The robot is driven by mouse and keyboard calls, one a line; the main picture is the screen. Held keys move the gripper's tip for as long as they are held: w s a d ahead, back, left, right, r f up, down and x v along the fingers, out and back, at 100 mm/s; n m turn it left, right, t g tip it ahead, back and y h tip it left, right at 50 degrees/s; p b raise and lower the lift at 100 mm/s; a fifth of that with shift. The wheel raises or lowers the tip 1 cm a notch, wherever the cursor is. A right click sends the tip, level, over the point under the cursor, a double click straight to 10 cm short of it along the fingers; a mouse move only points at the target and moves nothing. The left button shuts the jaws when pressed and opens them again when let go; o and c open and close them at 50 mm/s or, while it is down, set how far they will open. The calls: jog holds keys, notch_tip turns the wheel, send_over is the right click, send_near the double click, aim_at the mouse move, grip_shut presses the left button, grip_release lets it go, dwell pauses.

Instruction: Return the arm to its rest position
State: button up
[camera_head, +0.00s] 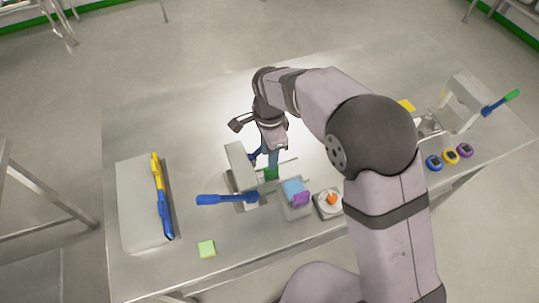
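My gripper (264,157) points down over the middle of the steel table (340,75), just behind a grey device (240,168) with a blue lever handle (227,199). Blue parts show at the gripper's end, close to a small green piece (270,173). I cannot tell whether they touch, or whether the fingers are open or shut. My arm reaches in from the lower right, bends over the table and hides part of its right side.
A grey board (137,205) with a yellow-and-blue tool (162,197) lies left. Right are a green-tipped lever device (466,100) and small round gadgets (450,156).

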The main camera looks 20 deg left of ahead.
jog(key=w+d+r+n, duration=0.1)
jog(key=d+r+n, duration=0.1)
jog(key=d, duration=0.8)
jog(key=d+r+n, duration=0.1)
jog(key=d+n, duration=0.1)
jog(key=d, duration=0.7)
jog(key=s+d+n, duration=0.5)
jog(key=s+d, duration=0.6)
jog(key=d, duration=0.5)
jog(key=shift+f, duration=0.2)
jog(key=shift+a, duration=0.1)
dwell(1.4)
